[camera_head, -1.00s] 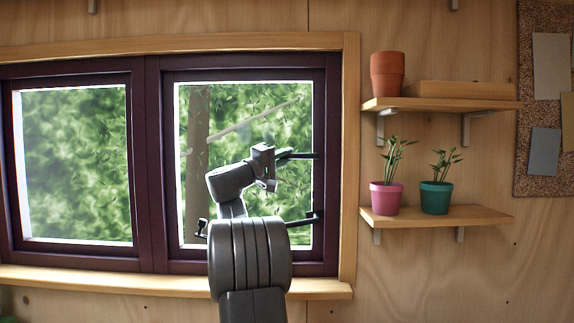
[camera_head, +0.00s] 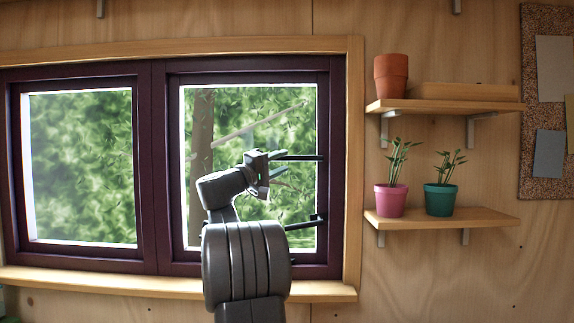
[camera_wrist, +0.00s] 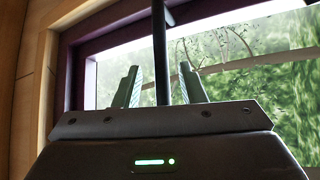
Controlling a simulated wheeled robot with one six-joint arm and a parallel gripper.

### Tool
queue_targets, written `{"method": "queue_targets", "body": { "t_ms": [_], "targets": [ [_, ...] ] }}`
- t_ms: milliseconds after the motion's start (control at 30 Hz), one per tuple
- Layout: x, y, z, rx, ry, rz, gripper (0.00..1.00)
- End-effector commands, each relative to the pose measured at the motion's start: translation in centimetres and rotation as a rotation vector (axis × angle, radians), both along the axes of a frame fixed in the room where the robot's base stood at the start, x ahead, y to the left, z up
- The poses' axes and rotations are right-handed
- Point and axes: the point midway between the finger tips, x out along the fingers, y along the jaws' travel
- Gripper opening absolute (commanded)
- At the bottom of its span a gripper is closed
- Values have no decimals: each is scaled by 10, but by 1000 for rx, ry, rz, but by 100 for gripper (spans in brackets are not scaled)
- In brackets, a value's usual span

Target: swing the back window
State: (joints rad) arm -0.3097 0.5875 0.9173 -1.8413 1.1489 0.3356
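The back window has a dark purple frame with two panes, and its right sash (camera_head: 325,190) looks flush in the frame. A thin dark bar (camera_head: 305,157) sticks out near the right edge of that sash, and a second dark bar (camera_head: 303,223) shows lower down. My gripper (camera_head: 279,163) is in front of the right pane, close to the upper bar. In the wrist view, my gripper (camera_wrist: 158,84) has its two fingers apart, with a dark bar (camera_wrist: 160,45) running between them. Gaps show on both sides of the bar. The bar's lower part is hidden behind the gripper body.
Two wooden shelves are on the wall right of the window. The upper shelf (camera_head: 440,106) holds a terracotta pot (camera_head: 391,76); the lower shelf (camera_head: 485,219) holds a pink pot (camera_head: 390,201) and a teal pot (camera_head: 439,200). A wooden sill (camera_head: 110,284) runs below the window.

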Motion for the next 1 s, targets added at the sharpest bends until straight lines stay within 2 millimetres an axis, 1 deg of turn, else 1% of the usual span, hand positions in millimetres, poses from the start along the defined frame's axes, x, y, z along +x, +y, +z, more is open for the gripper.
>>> {"method": "queue_targets", "body": {
  "t_ms": [33, 200, 400, 600, 1000],
  "targets": [
    [-9, 11, -7, 0, -1, 5, 37],
    [-34, 39, -18, 0, -1, 5, 37],
    [-56, 64, -26, 0, 0, 3, 37],
    [-66, 74, -29, 0, 1, 1, 37],
    [-65, 72, -28, 0, 1, 0, 37]
  ]
}}
